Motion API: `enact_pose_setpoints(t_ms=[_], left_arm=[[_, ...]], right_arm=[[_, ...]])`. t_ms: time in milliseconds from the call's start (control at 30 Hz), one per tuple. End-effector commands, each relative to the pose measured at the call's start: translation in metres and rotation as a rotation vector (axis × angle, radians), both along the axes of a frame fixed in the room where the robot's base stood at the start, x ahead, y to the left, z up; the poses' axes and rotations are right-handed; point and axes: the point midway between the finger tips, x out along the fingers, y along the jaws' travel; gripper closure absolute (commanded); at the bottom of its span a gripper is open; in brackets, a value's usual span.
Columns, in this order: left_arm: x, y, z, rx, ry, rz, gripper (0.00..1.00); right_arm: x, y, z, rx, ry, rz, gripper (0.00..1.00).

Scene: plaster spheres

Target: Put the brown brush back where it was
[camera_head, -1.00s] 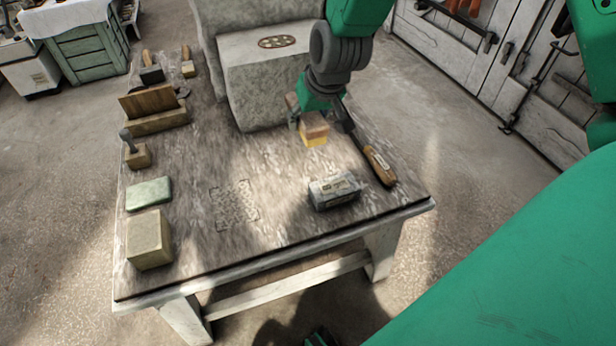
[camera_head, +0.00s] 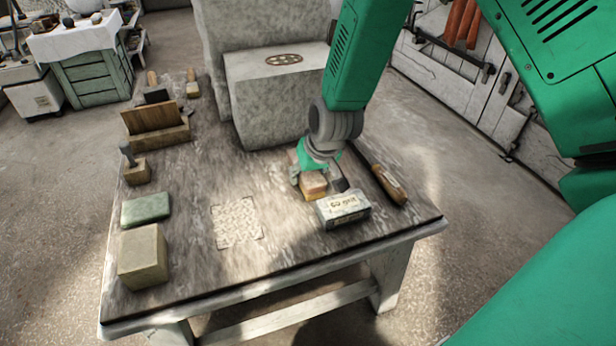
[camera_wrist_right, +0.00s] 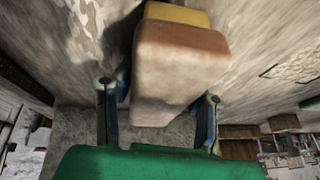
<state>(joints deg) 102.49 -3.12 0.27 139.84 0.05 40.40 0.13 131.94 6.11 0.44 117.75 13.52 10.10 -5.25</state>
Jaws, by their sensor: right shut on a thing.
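The brown brush (camera_head: 313,183), a brown block with yellow bristles, is in my right gripper (camera_head: 309,177), low over the right part of the table, just behind the white and grey box (camera_head: 343,208). Its bristles point down; I cannot tell whether they touch the tabletop. In the right wrist view, the brown block (camera_wrist_right: 180,55) sits between the two fingers of my right gripper (camera_wrist_right: 160,95), with the yellow bristles (camera_wrist_right: 178,13) beyond it. My left gripper is not in view.
A wooden-handled tool (camera_head: 390,185) lies to the right. A speckled square patch (camera_head: 237,222) marks the bare middle of the table (camera_head: 215,275). A green block (camera_head: 146,208), a tan block (camera_head: 143,257) and a wooden holder (camera_head: 156,130) line the left side. A stone block (camera_head: 275,100) stands behind.

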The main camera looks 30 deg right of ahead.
Motion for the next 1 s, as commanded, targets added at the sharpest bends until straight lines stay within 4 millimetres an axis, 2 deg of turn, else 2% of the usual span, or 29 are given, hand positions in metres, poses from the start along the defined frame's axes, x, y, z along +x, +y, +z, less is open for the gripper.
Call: enact_pose_setpoints(t_ms=[267, 300, 333, 1000], left_arm=[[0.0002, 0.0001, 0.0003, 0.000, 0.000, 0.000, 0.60], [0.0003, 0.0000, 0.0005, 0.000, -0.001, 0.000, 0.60], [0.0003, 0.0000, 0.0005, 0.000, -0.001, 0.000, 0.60], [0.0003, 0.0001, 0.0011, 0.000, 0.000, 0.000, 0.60]], right_arm=[[0.0001, -0.0052, -0.0059, 0.008, 0.000, -0.001, 0.96], [0.0000, -0.0055, -0.0054, 0.008, 0.000, -0.001, 0.46], [0.0000, -0.0055, -0.0054, 0.008, 0.000, -0.001, 0.39], [0.0000, -0.0037, -0.0003, 0.006, 0.000, -0.002, 0.39]])
